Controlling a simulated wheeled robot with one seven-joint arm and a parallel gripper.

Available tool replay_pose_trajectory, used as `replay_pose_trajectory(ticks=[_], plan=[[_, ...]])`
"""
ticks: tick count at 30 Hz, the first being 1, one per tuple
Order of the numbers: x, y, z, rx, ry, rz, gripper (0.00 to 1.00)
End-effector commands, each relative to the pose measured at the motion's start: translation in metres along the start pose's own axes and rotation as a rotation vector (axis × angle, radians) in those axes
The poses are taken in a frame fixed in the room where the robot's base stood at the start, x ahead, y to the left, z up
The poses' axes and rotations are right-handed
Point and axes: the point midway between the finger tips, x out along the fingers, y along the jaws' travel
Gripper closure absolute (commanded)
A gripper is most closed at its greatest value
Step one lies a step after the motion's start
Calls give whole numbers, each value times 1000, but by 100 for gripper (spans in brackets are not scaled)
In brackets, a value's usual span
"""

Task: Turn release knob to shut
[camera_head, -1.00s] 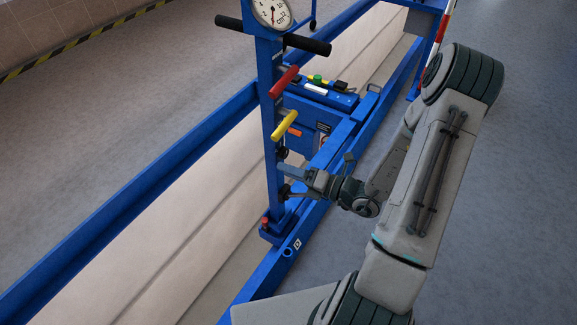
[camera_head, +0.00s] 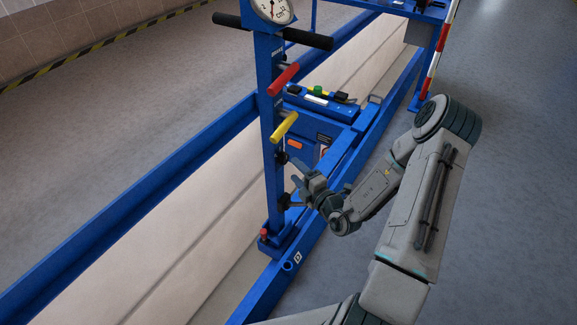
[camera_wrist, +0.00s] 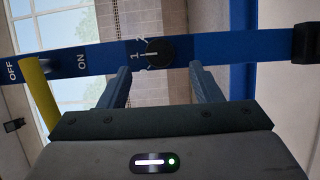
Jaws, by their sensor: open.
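A blue upright column (camera_head: 271,130) carries a round black knob (camera_wrist: 155,52) with a pale pointer line and a "1" marked beside it. I take this for the release knob; its small size in the head view makes its setting hard to read there. My gripper (camera_wrist: 160,68) is open, its two blue-grey fingers apart on either side of the knob in the wrist view, with the knob just beyond the tips. No contact is visible. In the head view my gripper (camera_head: 294,184) is at the column's right side, below the yellow lever (camera_head: 284,126).
A red lever (camera_head: 284,79), black crossbar handles (camera_head: 308,39) and a gauge (camera_head: 272,8) sit higher on the column. Another black knob (camera_wrist: 305,43) is at the wrist view's right edge. A blue rail (camera_head: 330,235) runs below my arm. Open floor lies right.

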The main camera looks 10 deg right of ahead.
Motion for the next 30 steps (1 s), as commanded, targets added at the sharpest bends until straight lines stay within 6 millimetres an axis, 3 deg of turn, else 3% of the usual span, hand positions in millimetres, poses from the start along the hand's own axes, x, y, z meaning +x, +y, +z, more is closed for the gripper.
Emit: replay_pose_trajectory(ticks=[3,9,20,21,26,30], plan=[[23,-2,-1,-2,4,2,42],[46,-1,0,-1,2,1,42],[53,0,0,-1,1,1,42],[53,0,0,-1,1,0,45],[52,0,0,-1,1,0,86],[52,0,0,-7,1,3,86]])
